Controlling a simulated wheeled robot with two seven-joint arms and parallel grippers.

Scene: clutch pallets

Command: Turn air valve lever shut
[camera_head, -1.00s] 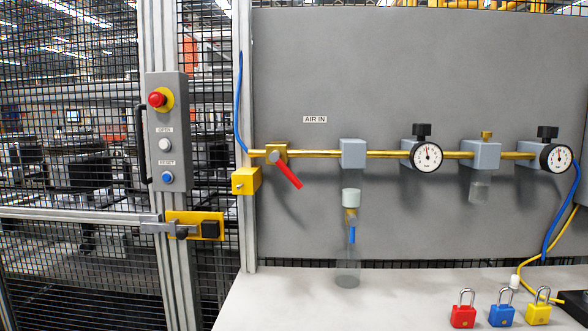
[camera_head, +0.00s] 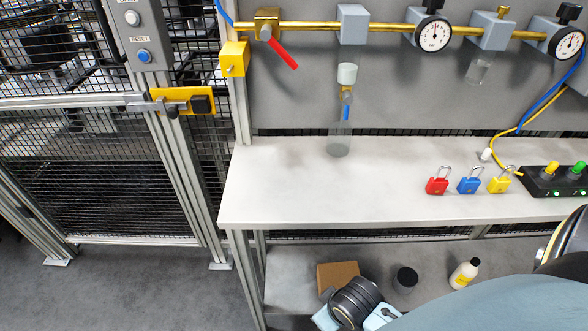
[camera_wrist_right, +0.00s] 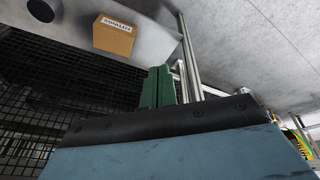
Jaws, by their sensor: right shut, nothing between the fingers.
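The air valve is a brass block (camera_head: 267,23) at the left of the brass pipe (camera_head: 384,27), high in the head view. Its red lever (camera_head: 284,54) slants down to the right, at an angle to the pipe. No gripper touches the lever. My right gripper (camera_wrist_right: 157,88) shows in the right wrist view as two green fingers pressed together, with nothing between them. It is well away from the valve, with a cardboard box beyond it. My left gripper is in neither view.
Red (camera_head: 437,186), blue (camera_head: 469,185) and yellow (camera_head: 500,185) padlocks stand on the pale bench (camera_head: 290,195). A clear cylinder (camera_head: 340,140) hangs below the pipe. A cardboard box (camera_head: 337,274) and a white bottle (camera_head: 464,273) are on the lower shelf. The bench's left part is clear.

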